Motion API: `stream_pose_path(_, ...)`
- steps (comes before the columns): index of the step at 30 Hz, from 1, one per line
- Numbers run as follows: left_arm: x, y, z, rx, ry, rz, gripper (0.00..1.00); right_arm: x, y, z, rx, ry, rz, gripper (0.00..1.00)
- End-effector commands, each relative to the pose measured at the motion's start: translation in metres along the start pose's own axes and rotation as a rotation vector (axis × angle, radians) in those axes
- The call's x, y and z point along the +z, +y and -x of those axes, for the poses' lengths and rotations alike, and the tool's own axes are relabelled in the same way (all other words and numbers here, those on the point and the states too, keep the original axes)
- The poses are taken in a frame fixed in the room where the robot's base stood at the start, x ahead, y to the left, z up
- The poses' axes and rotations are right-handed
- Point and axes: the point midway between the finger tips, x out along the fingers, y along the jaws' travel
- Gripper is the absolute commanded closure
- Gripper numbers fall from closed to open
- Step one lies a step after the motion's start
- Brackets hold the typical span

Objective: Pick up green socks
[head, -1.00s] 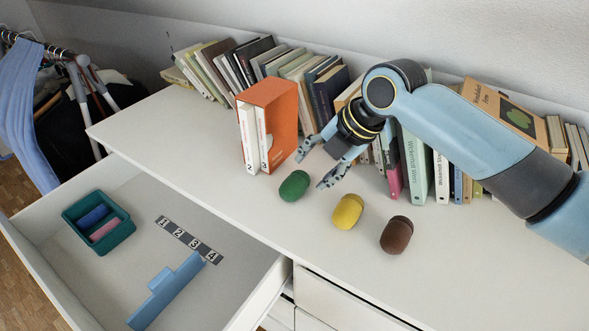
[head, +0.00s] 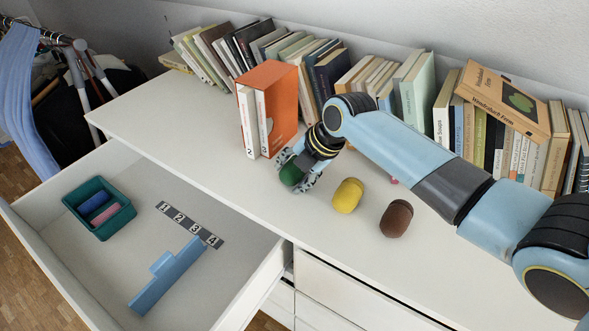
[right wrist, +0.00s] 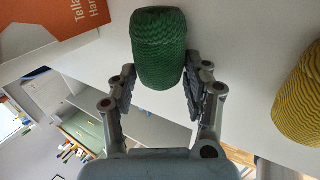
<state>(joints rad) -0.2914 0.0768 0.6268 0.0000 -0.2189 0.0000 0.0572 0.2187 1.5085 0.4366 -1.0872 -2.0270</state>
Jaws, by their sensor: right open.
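The green socks (head: 291,175) are a rolled bundle on the white dresser top, in front of the orange book box. In the right wrist view the green socks (right wrist: 158,48) lie between the two fingers, with a narrow gap visible at the sides. My right gripper (head: 298,176) is open and its fingers straddle the bundle from above; in the head view they partly hide it. The right gripper also shows in the right wrist view (right wrist: 160,85). My left gripper is not in view.
Yellow socks (head: 348,196) and brown socks (head: 397,218) lie to the right. An orange book box (head: 279,98) stands close behind the gripper. The open drawer (head: 150,184) holds a teal bin (head: 122,219) and a blue divider (head: 168,277). Books line the wall.

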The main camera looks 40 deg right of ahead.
Motion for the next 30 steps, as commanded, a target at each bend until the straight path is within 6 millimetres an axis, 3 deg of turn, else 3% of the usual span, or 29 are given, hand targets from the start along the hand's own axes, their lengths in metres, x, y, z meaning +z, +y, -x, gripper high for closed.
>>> stream_pose_path(2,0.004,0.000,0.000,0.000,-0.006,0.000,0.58,0.000,0.000,0.000,0.000,0.000,0.000,0.53)
stream_pose_path(10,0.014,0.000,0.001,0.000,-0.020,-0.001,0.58,0.000,0.000,0.000,-0.001,0.000,-0.001,0.88)
stream_pose_path(20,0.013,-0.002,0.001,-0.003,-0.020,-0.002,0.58,0.000,0.002,0.004,0.000,0.000,0.000,0.89)
stream_pose_path(28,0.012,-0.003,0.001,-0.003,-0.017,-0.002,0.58,0.001,0.021,0.035,0.004,-0.002,0.002,0.89)
stream_pose_path(30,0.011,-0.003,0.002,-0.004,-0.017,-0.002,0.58,-0.015,0.022,0.044,0.003,0.006,0.000,0.89)
